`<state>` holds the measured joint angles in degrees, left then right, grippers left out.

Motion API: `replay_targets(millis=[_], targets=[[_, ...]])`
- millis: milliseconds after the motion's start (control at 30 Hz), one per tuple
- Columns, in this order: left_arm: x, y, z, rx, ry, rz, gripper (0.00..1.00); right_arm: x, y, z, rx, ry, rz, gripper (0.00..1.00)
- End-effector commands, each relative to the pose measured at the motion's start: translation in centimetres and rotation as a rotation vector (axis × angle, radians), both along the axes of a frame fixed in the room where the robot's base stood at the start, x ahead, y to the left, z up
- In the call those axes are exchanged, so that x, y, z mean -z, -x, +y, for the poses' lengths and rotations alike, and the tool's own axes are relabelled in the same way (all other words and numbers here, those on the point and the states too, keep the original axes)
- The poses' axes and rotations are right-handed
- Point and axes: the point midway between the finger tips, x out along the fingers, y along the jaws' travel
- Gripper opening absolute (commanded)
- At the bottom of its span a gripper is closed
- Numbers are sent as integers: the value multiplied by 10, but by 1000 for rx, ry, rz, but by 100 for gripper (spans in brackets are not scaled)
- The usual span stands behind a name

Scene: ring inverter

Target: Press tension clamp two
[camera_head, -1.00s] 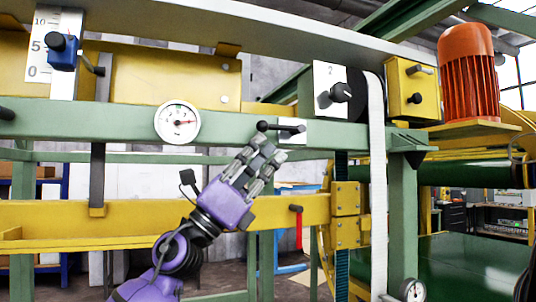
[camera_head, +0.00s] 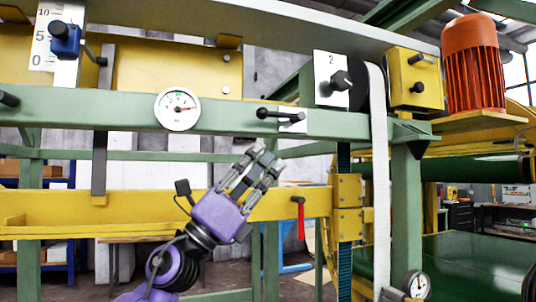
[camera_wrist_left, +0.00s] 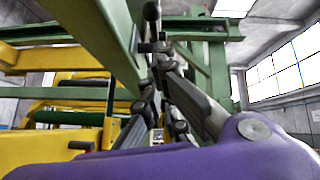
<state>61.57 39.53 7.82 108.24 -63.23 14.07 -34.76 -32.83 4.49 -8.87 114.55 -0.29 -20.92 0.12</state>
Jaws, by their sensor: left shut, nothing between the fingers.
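A white plate marked "2" carries a black knob (camera_head: 339,80) on the machine's upper right. Left of it, a black lever (camera_head: 280,115) with a round end sits on a small white plate on the green beam (camera_head: 225,115). I cannot tell from the label which of these is clamp two. My left gripper (camera_head: 266,156), grey fingers on a purple body, points up just below the lever, apart from it in the picture. It is shut and empty. In the left wrist view its fingers (camera_wrist_left: 154,85) reach toward dark fittings by the green beam. My right gripper is not in view.
A round gauge (camera_head: 177,109) sits on the green beam. A yellow beam (camera_head: 100,210) runs behind my left arm, with a red-handled lever (camera_head: 300,218) at right. A white belt (camera_head: 378,170) hangs beside a green post. An orange motor (camera_head: 473,65) stands at upper right.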

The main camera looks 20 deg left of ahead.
Motion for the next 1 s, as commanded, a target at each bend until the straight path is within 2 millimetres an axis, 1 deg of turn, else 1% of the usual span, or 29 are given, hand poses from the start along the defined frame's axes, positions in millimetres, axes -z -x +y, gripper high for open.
replay_targets(millis=[33, 200, 400, 567, 1000], targets=[[3, 9, 13, -10, -6, -4, 0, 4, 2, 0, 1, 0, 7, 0], [12, 33, 41, -7, -6, -2, 0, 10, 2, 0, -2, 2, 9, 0], [18, 51, 62, -4, -7, -2, 0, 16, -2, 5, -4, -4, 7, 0], [18, 57, 69, -2, -6, -4, 0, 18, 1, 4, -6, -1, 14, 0], [18, 57, 69, -2, -5, -4, 0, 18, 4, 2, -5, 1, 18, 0]])
